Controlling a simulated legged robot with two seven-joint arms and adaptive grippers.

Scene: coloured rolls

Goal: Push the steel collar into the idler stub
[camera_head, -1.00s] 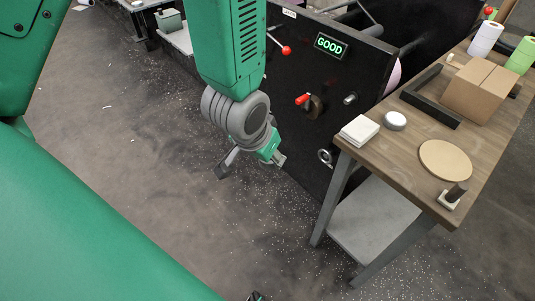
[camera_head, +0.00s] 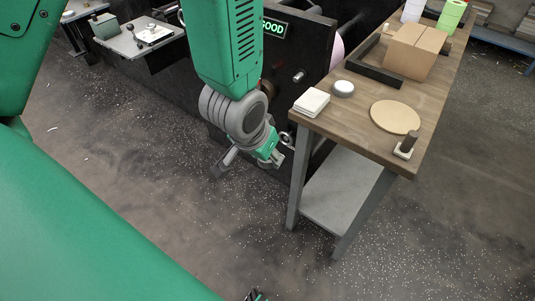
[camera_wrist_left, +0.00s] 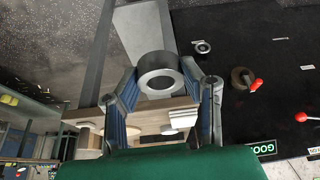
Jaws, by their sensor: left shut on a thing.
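In the left wrist view my left gripper (camera_wrist_left: 160,92) is shut on the steel collar (camera_wrist_left: 158,62), a thick grey ring with a dark bore. The bore faces the camera between the blue-lined fingers. In the head view my left gripper (camera_head: 250,167) hangs low in front of the black machine panel, left of the table; the collar is not clear there. The idler stub (camera_head: 299,76), a short shiny peg, sticks out of the panel above and right of the gripper. It seems to show in the wrist view (camera_wrist_left: 307,67), apart from the collar.
A wooden table (camera_head: 350,117) stands close right of my left gripper, bearing a cardboard box (camera_head: 414,50), round disc (camera_head: 395,117) and white pads (camera_head: 311,102). A metal ring (camera_head: 287,138) is on the panel near my gripper. Floor (camera_head: 150,200) in front is open.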

